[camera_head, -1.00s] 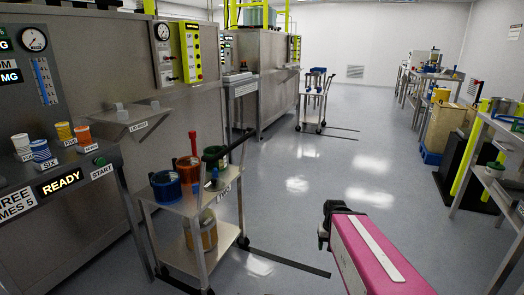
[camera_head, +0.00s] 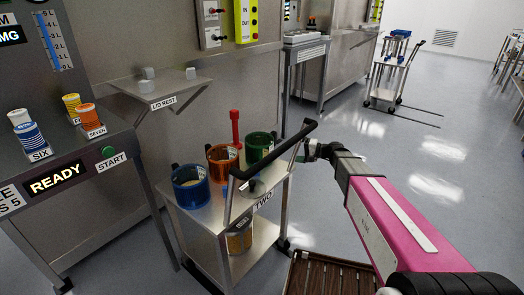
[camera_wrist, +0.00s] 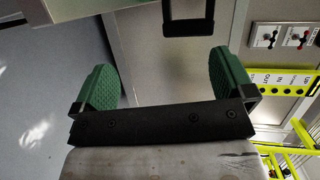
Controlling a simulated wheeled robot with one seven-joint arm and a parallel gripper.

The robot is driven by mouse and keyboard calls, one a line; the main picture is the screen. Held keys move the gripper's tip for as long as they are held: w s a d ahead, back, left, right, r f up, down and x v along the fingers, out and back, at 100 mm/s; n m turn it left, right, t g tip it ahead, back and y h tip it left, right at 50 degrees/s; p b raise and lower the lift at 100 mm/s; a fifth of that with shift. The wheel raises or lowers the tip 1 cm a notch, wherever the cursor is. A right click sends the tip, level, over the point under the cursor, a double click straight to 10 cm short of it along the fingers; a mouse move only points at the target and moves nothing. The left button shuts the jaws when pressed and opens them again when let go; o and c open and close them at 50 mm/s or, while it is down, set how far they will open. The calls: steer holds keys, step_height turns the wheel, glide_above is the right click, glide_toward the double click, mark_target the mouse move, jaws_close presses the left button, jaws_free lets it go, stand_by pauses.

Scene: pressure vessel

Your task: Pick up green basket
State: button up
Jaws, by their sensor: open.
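The green basket (camera_head: 259,147) stands at the back right of the top shelf of a grey cart (camera_head: 205,222) labelled TWO, behind the cart's black push handle. A blue basket (camera_head: 190,187) and an orange basket (camera_head: 222,162) stand to its left. My gripper (camera_head: 312,150) is just right of the cart's handle post, apart from the green basket in the picture. In the wrist view my gripper (camera_wrist: 165,75) is open, with its two green pads wide apart and nothing between them. A black square loop (camera_wrist: 188,20) shows ahead; I cannot tell which thing it belongs to.
The cart's black push handle (camera_head: 270,155) rises close to my gripper. A red upright tool (camera_head: 235,128) stands behind the baskets. A brown slatted thing (camera_head: 325,277) lies at the bottom. A counter with a READY display (camera_head: 57,180) is at left.

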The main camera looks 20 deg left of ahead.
mark_target(271, 138)
steer(key=shift+w+a+r+y, duration=0.35)
steer(key=shift+w+a, duration=0.2)
steer(key=shift+a, duration=1.65)
steer(key=shift+w+a+r+y, duration=0.3)
steer(key=shift+w+a, duration=0.3)
steer(key=shift+a, duration=1.65)
steer(key=shift+w+a+r+y, duration=0.35)
steer(key=shift+w+a, duration=0.2)
steer(key=shift+a, duration=1.65)
steer(key=c, duration=1.1)
